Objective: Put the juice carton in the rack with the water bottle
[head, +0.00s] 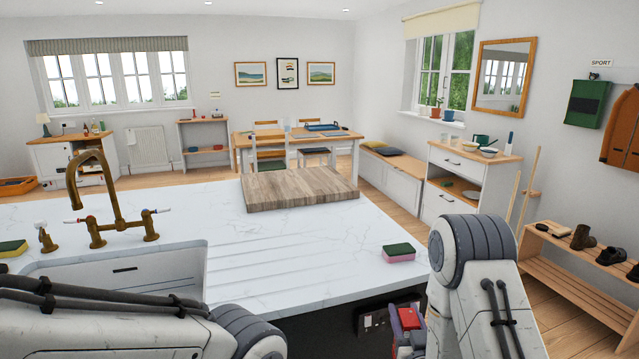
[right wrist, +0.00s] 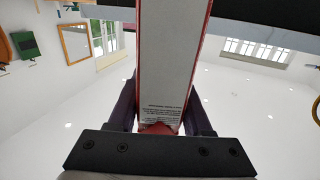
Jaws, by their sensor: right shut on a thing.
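The juice carton (right wrist: 167,50) is a tall box with a pale printed face and red edges. In the right wrist view it stands between the two dark fingers of my right gripper (right wrist: 160,108), which is shut on it. In the head view a small red part (head: 408,318) shows beside my right arm, low at the counter's front edge; it looks like part of the carton, mostly hidden. My left arm crosses the lower left, but its gripper is out of view. I cannot see the rack or the water bottle.
A white marble counter (head: 300,238) with a sink (head: 125,285) and brass tap (head: 105,200) lies ahead. On it are a wooden board (head: 300,188) and a pink-green sponge (head: 399,253). A shoe bench (head: 585,270) stands at right, with wooden floor between.

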